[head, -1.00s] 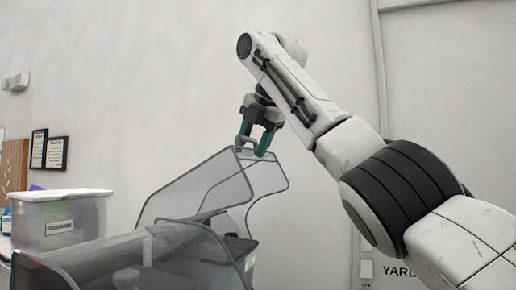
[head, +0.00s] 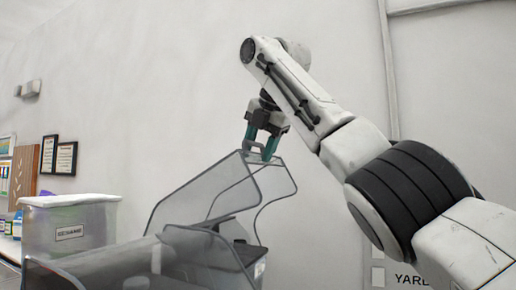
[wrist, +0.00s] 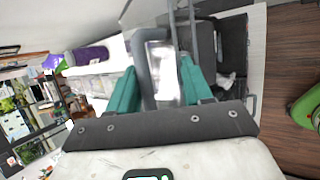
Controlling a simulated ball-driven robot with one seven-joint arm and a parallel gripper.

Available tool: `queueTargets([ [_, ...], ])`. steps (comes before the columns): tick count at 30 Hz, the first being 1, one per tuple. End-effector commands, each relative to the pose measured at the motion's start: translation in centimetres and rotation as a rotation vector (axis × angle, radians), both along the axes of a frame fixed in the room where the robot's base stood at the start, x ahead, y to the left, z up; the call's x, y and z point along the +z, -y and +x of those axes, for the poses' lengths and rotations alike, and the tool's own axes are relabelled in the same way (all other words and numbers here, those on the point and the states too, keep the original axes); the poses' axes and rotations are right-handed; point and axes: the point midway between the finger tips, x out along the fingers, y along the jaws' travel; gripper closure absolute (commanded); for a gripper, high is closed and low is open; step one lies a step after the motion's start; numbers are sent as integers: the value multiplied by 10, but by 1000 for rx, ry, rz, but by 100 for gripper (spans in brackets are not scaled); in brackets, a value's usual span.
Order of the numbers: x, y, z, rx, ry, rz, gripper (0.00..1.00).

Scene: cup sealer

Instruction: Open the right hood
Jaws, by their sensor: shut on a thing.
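The right hood (head: 207,190) is a clear grey curved cover, and it stands raised and tilted on the cup sealer (head: 110,262). My gripper (head: 262,140) is at the hood's top edge, with its teal fingers pointing down. It is shut on the hood's grey handle (head: 254,147). In the wrist view the handle (wrist: 143,72) shows as a grey bar between the teal fingers of my gripper (wrist: 160,80), close to the left finger. The lower part of the sealer is cut off by the bottom of the head view.
A translucent lidded bin (head: 70,228) stands to the left of the sealer. Framed notices (head: 58,156) hang on the wall behind. In the wrist view a green object (wrist: 306,106) is at the right edge, over the wooden floor (wrist: 288,60).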

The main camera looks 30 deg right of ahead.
Motion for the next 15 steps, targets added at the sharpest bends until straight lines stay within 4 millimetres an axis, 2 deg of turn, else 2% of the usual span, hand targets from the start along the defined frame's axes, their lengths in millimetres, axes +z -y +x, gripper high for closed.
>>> queueTargets([
  [7,36,-3,-24,2,11,-3,60],
  [15,57,-5,-41,5,6,-2,60],
])
